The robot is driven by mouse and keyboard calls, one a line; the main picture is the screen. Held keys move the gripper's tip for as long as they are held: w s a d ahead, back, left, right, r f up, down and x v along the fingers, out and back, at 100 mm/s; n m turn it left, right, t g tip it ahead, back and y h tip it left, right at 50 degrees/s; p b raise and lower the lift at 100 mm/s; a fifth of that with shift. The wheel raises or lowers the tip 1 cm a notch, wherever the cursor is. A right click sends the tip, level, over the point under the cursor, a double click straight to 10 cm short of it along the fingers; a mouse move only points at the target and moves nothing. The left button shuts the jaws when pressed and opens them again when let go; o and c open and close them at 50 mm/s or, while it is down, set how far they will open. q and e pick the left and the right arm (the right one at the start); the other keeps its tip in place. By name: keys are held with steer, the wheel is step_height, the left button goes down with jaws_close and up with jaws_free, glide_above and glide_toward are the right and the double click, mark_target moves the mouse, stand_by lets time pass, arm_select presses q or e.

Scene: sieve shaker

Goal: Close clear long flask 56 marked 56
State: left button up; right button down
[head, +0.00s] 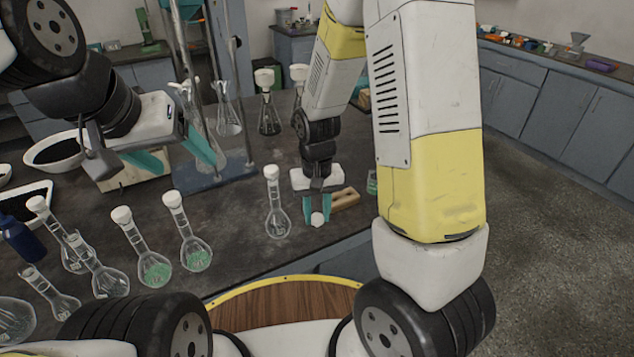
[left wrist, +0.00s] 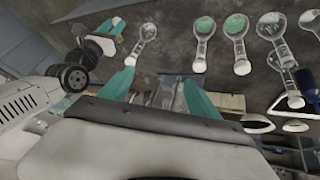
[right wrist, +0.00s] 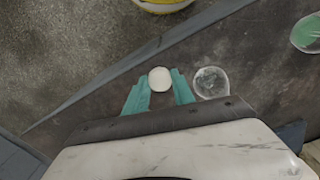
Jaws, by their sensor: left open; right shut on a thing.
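My right gripper (head: 317,208) is shut on a white stopper (head: 317,219), low over the table near its front edge. The right wrist view shows the stopper (right wrist: 160,78) between the teal fingers (right wrist: 160,88). A clear long-necked flask (head: 277,220) with a white top stands upright just left of that gripper; its round body also shows in the right wrist view (right wrist: 210,82). Other clear long-necked flasks (head: 108,280) stand at the front left. No number is readable, so I cannot tell which flask is 56. My left gripper (head: 190,166) is open and empty, raised above the table.
Two flasks with green contents (head: 196,255) stand between the left group and the clear flask. A blue stand base (head: 215,172) with rods is behind. A wooden block (head: 345,198) lies beside my right gripper. A white bowl (head: 55,152) and blue bottle (head: 22,240) are at left.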

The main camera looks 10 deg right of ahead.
steer(key=shift+s+a, duration=0.3)
steer(key=shift+s, duration=0.25)
arm_select(q)
steer(key=shift+c, duration=1.4)
arm_select(e)
steer(key=shift+w, duration=0.1)
arm_select(q)
steer(key=shift+c, duration=1.2)
arm_select(e)
steer(key=shift+m, duration=0.4)
steer(key=w+d, duration=0.2)
steer(key=w, duration=0.1)
steer(key=w+d+f, duration=0.1)
steer(key=w+d, duration=0.4)
steer(key=shift+w+d+f, duration=0.1)
steer(key=shift+w+f, duration=0.05)
steer(key=shift+w, duration=0.15)
